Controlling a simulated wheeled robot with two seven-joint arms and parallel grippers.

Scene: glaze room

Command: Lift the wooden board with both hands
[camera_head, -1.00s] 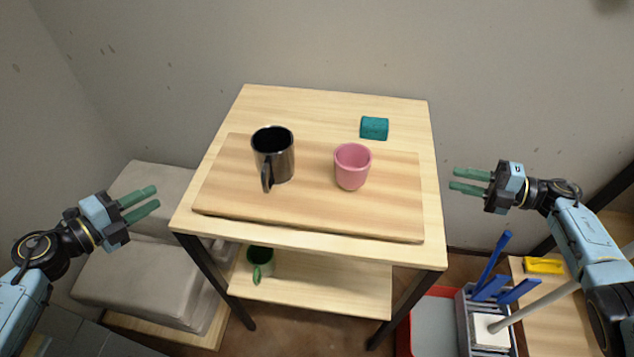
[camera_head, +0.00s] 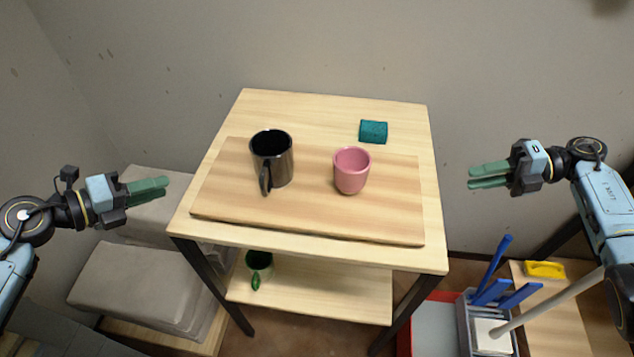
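The wooden board (camera_head: 305,215) lies flat on the top of a light wood table (camera_head: 300,108). A dark shiny mug (camera_head: 275,165) stands on its left half, handle toward me. A pink cup (camera_head: 351,172) stands on it right of the middle. My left gripper (camera_head: 160,188) is left of the table, apart from the board, its green fingers pointing right. Its fingers look slightly apart with nothing between them. My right gripper (camera_head: 475,177) is right of the table, pointing left, open and empty, apart from the board.
A teal block (camera_head: 373,131) lies on the table behind the board. Grey cushions (camera_head: 140,285) are at left. A grey crate with blue items (camera_head: 492,290) and a yellow object (camera_head: 545,269) are at lower right.

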